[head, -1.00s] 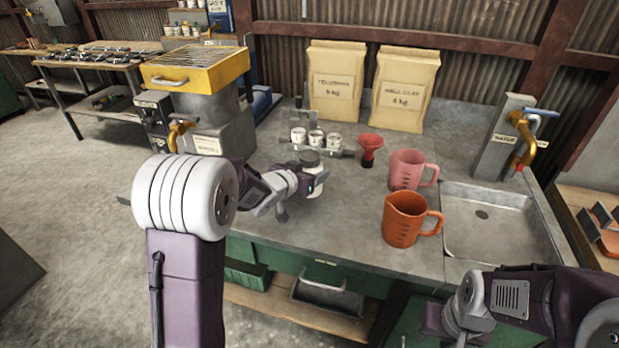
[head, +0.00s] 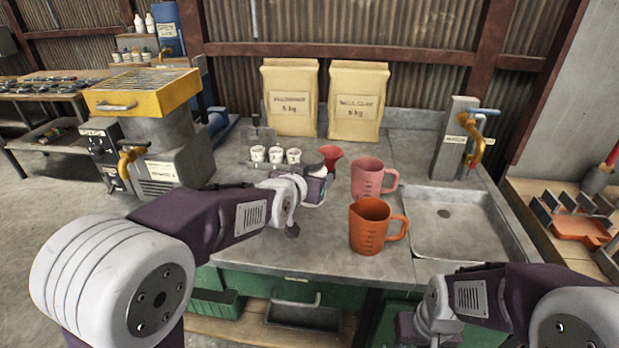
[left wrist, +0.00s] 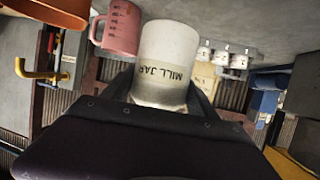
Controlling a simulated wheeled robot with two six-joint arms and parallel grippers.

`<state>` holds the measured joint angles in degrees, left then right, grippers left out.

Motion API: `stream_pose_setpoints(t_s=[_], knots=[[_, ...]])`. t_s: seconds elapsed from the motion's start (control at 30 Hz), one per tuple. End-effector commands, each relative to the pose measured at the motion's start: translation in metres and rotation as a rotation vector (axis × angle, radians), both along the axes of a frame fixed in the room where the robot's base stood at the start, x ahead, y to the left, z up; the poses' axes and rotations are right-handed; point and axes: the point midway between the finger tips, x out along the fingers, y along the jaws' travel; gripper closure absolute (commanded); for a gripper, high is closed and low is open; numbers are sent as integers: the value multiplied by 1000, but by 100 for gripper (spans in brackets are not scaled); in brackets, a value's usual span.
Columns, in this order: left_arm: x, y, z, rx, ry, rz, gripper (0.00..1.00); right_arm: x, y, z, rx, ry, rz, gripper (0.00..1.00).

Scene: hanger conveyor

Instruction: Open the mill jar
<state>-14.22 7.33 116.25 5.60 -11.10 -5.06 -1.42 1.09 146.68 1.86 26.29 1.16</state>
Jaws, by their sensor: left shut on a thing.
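The mill jar (left wrist: 168,55) is a pale, whitish cylinder with a printed label, upside down in the left wrist view. My left gripper (left wrist: 160,98) is shut on it, with dark fingers on both sides of one end. In the head view my left gripper (head: 316,188) is above the counter, left of the pink jug and in front of the red funnel. The jar is mostly hidden there, and I cannot make out its lid. My right gripper (head: 418,328) is low at the counter's front edge, partly cut off by the frame; its fingers do not show clearly.
An orange jug (head: 370,228) and a pink jug (head: 367,178) stand just right of the left gripper. A red funnel (head: 330,156) and a rack of white cups (head: 275,155) are behind it. A sink (head: 455,222) is at right. The front left counter is clear.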

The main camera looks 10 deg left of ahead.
Motion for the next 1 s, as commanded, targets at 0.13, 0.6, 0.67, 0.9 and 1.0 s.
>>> stream_pose_setpoints(t_s=[0.13, 0.6, 0.67, 0.9, 1.0], knots=[[1, 0, 2, -1, -4, 1, 75, 0, 0, 0, 0, 0, 0, 64], [-7, 0, -6, 4, -5, -18, 100, 0, 0, 0, 0, 0, 0, 64], [-14, -1, -11, 5, -4, -35, 100, 0, 0, 0, 0, 0, 0, 64], [-52, -10, -46, 0, 1, -147, 100, 0, 0, 0, 0, 0, 0, 64], [-70, -14, -61, -1, 2, -196, 100, 0, 0, 0, 0, 0, 0, 64]])
